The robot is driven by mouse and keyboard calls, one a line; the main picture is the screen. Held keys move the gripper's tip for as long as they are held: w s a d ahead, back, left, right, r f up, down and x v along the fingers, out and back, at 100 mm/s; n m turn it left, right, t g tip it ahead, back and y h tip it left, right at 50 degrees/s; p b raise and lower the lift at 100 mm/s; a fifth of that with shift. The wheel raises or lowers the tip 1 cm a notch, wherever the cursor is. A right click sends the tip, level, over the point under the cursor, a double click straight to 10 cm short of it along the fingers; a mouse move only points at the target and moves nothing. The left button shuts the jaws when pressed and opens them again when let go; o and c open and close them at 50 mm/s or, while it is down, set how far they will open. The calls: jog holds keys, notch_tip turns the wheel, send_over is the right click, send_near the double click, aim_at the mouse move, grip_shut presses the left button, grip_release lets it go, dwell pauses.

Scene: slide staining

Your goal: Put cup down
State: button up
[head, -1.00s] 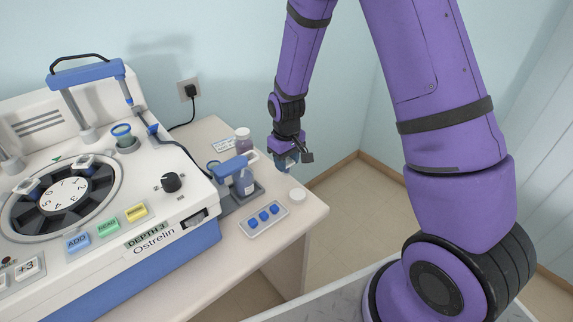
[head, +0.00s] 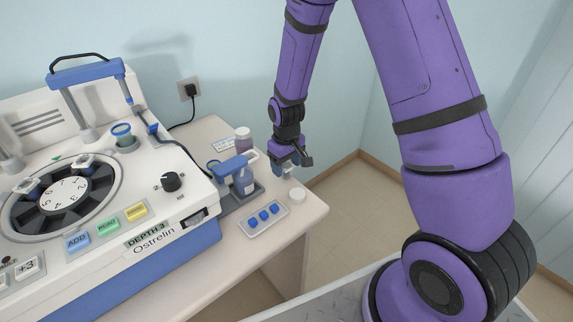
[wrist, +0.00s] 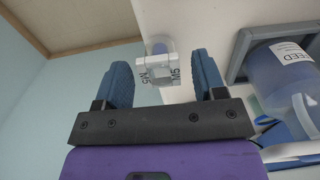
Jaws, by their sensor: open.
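My gripper (head: 288,168) hangs low at the back right corner of the table in the head view. In the wrist view its two blue fingers (wrist: 165,80) are apart, with a clear gap on each side of a small white, square-topped cup (wrist: 158,70). The cup has dark lettering on its rim and a translucent, greyish lower part. It stands between and slightly beyond the fingertips, by the pale table edge. Neither finger appears to touch it. In the head view I cannot make out the cup clearly at the gripper.
A jug (wrist: 285,75) stands in a grey holder to the right in the wrist view. The staining machine (head: 150,215) fills the left.

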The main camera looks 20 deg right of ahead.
notch_tip(320, 180, up, 12)
jog(key=s+d+r+m+t, duration=0.1)
jog(key=s+d+r, duration=0.1)
jog(key=s+r, duration=0.55)
jog(key=s+d+r+m+t, duration=0.15)
jog(key=s+r, duration=0.25)
jog(key=r, duration=0.6)
jog(key=s+d+r+t, duration=0.1)
jog(key=s+r, duration=0.2)
jog(key=s, duration=0.4)
jog(key=s+d+r+m+t, duration=0.1)
jog(key=s+r, duration=0.2)
jog(key=s, duration=0.5)
jog(key=shift+r+t, duration=0.35)
jog(key=shift+r, duration=0.05)
